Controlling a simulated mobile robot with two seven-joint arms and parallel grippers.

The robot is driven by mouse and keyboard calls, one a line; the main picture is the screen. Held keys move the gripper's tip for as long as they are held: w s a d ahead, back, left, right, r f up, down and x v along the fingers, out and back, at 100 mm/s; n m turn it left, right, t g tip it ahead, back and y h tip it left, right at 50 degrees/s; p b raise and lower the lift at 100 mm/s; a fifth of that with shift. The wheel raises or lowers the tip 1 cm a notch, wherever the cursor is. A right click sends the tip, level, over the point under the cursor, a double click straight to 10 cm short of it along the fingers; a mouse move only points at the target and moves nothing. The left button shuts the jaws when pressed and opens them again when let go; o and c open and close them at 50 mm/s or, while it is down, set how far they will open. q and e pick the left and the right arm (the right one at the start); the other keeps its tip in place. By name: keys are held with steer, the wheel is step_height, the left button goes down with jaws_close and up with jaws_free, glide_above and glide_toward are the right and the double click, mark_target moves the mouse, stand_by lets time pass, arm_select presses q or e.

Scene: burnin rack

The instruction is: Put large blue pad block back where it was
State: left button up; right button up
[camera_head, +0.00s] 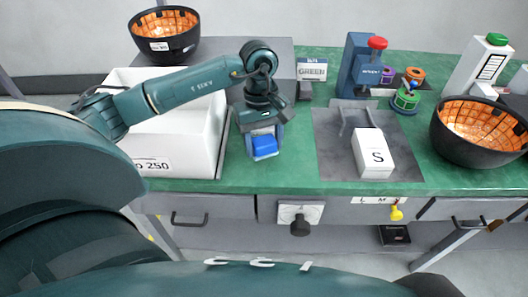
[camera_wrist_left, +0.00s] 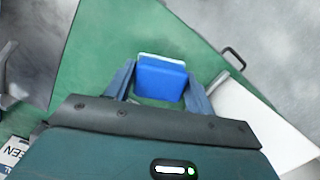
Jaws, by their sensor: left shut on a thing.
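The large blue pad block (camera_head: 264,146) is between the fingers of my left gripper (camera_head: 264,142), over the green bench top between the white bin and the grey plate. In the left wrist view the blue block (camera_wrist_left: 161,79), with a pale edge on its far side, sits between the two fingers of my left gripper (camera_wrist_left: 160,85). The gripper is shut on it and points down. I cannot tell whether the block touches the bench. My right gripper is not in view.
A white bin (camera_head: 213,150) stands just left of the gripper. A grey plate (camera_head: 335,165) with a white block marked S (camera_head: 373,155) lies to the right. Behind are a GREEN sign (camera_head: 312,70) and a blue device (camera_head: 355,70). A black bowl (camera_head: 480,130) is far right.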

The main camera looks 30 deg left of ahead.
mark_target(264, 154)
arm_select(q)
steer(key=shift+f, duration=1.95)
steer(key=shift+f, duration=0.2)
steer(key=o, duration=0.9)
steer(key=r, duration=0.4)
steer(key=a+r, duration=0.1)
steer(key=r, duration=0.3)
steer(key=w+r, duration=0.1)
steer(key=r, duration=0.3)
steer(key=shift+a+r+b, duration=0.2)
steer(key=shift+b, duration=0.1)
